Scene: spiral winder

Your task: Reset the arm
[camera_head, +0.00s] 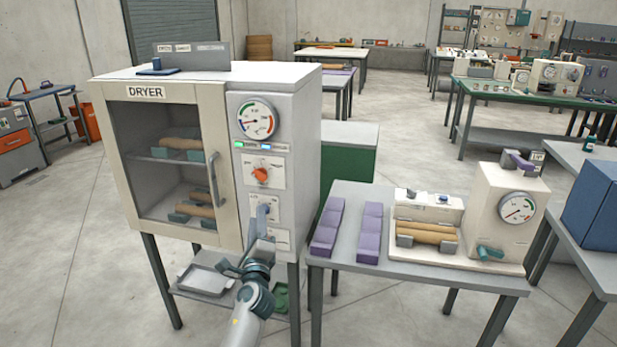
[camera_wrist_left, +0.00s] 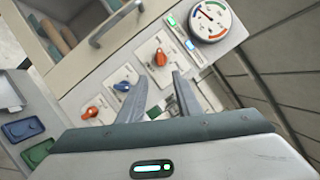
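My left gripper (camera_head: 262,214) is in front of the lower control panel of the dryer (camera_head: 304,118) in the head view, hiding part of a lower control. In the left wrist view, the two fingers of the gripper (camera_wrist_left: 162,84) are apart with nothing between them. Beyond them are an orange knob (camera_wrist_left: 160,57), a blue knob (camera_wrist_left: 122,86) and a lower orange knob (camera_wrist_left: 91,112). The fingers look clear of the knobs, though the exact gap cannot be told. My right gripper is in neither view.
The dryer door (camera_head: 135,221) is shut, with brown tubes inside. A grey table (camera_head: 375,272) at right holds two purple racks (camera_head: 328,226) (camera_head: 369,233) and a gauge machine (camera_head: 494,215) beside tubes. A tray (camera_head: 206,280) sits under the dryer. Open floor lies left.

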